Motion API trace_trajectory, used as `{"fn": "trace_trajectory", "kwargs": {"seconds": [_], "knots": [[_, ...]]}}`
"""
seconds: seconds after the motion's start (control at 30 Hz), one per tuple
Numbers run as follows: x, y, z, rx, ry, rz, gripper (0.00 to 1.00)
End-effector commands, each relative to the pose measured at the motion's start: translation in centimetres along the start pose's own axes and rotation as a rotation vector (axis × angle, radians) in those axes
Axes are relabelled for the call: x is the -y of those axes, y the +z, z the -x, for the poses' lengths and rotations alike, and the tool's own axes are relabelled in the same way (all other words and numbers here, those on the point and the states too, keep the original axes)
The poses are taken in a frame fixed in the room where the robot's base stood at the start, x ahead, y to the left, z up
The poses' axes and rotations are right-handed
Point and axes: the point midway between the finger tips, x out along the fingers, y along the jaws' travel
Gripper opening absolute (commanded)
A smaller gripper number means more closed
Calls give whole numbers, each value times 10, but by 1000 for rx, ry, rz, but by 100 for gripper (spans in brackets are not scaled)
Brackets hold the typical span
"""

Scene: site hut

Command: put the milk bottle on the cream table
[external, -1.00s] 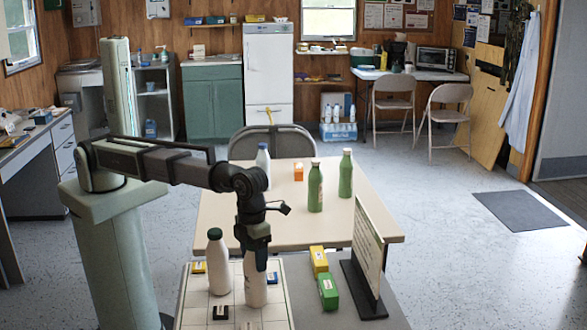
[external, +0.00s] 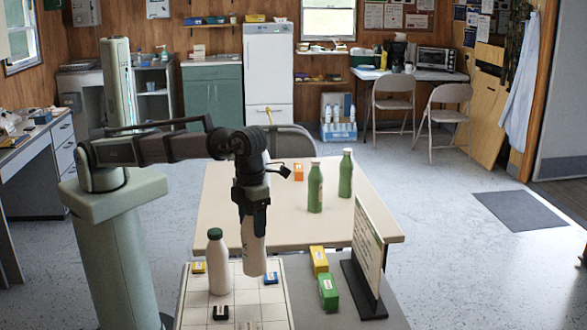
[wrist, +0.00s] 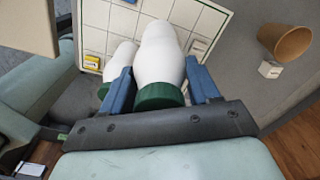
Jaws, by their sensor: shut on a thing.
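My gripper (external: 254,218) is shut on a white milk bottle (external: 253,252) with a green cap and holds it upright above the white gridded board. In the wrist view the gripper's blue fingers (wrist: 162,90) close on either side of the cap end of the milk bottle (wrist: 160,55). A second white bottle (external: 218,268) with a green cap stands on the board just left of the held one; it shows partly behind it in the wrist view (wrist: 120,57). The cream table (external: 300,222) stands beyond the board. Its far left part is hidden by my arm.
The gridded board (external: 190,310) bears small boxes. Yellow (external: 319,260) and green boxes (external: 328,292) and an upright sign (external: 368,250) stand to its right. The cream table's front middle is clear.

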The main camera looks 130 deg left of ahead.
Motion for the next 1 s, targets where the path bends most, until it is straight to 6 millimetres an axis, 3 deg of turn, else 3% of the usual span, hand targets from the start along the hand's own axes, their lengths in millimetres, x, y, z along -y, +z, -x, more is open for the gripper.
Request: {"fn": "trace_trajectory", "kwargs": {"seconds": [0.17, 0.67, 1.0], "knots": [[1, 0, 13, 0, -1, 0, 0], [2, 0, 116, 0, -2, 0, 0], [-14, 77, 114, 0, 0, 149, 0]]}}
